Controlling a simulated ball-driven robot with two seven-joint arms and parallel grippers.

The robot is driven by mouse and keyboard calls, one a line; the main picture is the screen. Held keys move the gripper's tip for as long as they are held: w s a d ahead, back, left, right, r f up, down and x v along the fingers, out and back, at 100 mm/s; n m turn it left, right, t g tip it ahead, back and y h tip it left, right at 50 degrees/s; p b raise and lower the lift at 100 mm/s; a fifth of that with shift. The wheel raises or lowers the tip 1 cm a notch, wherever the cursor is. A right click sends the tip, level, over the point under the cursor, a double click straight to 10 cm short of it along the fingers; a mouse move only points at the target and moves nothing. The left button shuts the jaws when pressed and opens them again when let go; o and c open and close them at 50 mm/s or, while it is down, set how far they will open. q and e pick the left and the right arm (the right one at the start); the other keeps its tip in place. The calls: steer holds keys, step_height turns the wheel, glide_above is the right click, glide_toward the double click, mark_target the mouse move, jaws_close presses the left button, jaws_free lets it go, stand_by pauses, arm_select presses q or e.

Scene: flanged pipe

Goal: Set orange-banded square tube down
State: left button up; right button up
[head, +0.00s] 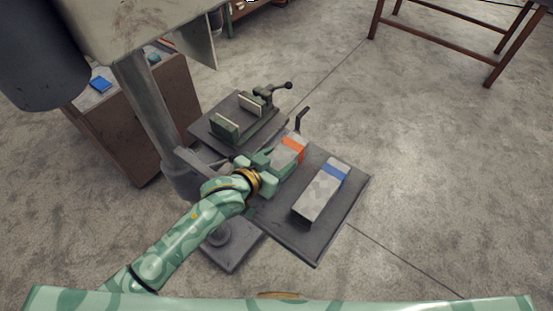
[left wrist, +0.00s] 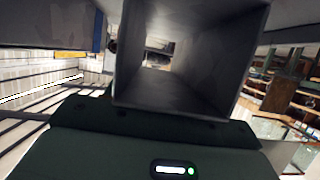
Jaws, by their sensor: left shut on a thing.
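The orange-banded square tube (head: 290,148) is grey with an orange band near its far end. It is at the left part of a dark flat table plate (head: 338,210) in the head view. My left gripper (head: 268,164) is shut on this tube near its close end. In the left wrist view the hollow open end of the square tube (left wrist: 190,60) fills the upper middle. I cannot tell whether the tube touches the plate. A blue-banded square tube (head: 320,192) lies on the plate to the right. My right gripper does not show.
A vise (head: 240,118) with a handle stands on a dark plate behind the left gripper. A machine column (head: 148,100) rises at the left, beside a brown cabinet (head: 136,122). A brown table frame (head: 440,38) stands at the far right. The floor at right is clear.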

arm_select(q)
steer(key=shift+f, duration=0.45)
steer(key=o, duration=1.4)
steer(key=shift+o, duration=0.2)
steer(key=shift+f, duration=0.15)
